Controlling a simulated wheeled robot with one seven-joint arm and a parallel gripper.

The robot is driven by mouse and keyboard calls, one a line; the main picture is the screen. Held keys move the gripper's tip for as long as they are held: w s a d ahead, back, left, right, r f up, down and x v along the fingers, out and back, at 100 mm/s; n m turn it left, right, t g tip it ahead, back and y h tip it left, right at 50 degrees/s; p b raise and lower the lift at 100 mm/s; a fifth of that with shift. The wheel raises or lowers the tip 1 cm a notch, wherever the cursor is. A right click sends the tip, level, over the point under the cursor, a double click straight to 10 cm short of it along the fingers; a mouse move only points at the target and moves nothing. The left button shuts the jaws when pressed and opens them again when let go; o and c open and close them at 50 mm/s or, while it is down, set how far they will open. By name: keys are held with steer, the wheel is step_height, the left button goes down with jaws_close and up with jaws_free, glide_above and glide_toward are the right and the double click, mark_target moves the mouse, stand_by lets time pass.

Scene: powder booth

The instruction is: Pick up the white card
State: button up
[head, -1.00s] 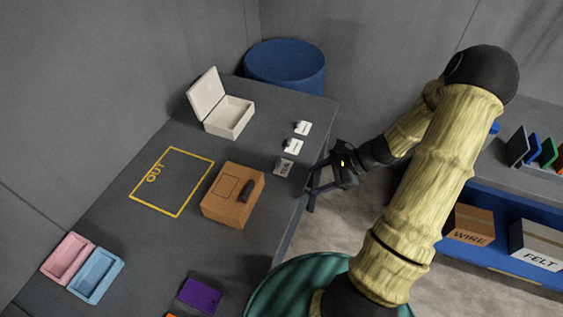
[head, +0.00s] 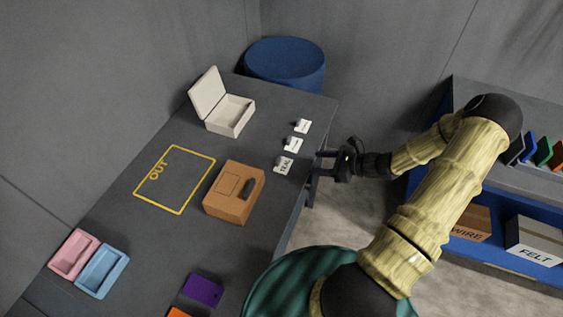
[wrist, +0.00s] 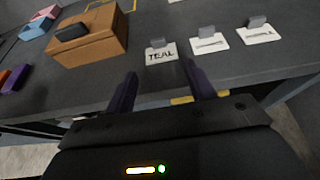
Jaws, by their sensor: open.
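Three small white cards with grey blocks at their back edges lie in a row near the table's right edge. My gripper (head: 318,164) is open and empty just off the table edge. Its fingers (wrist: 159,72) point toward the TEAL card, apart from it.
A brown box (head: 230,205) with a dark handle stands left of the cards. An open white case (head: 230,117) stands behind. A yellow OUT outline (head: 176,212), a pink tray (head: 73,256) and a blue tray (head: 102,272) are farther left. A purple plate (head: 203,290) lies in front.

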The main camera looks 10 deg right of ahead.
steer(key=p, duration=0.2)
glide_toward(280, 161)
steer(key=x, duration=0.2)
steer(key=shift+w+a, duration=0.2)
steer(key=shift+w, duration=0.1)
steer(key=shift+w+a+f, duration=0.2)
steer(key=shift+a, duration=0.05)
steer(key=shift+w+a+f+p, duration=0.1)
steer(key=shift+w+a+p, duration=0.2)
steer(key=shift+a+p, duration=0.3)
steer(key=p+x, duration=0.2)
steer(key=x, duration=0.1)
steer(key=shift+f, duration=0.1)
steer(key=shift+w+a+f, duration=0.2)
steer(key=shift+a+f, duration=0.05)
steer(key=shift+f, duration=0.05)
steer(key=shift+s, duration=0.1)
steer(key=c, duration=1)
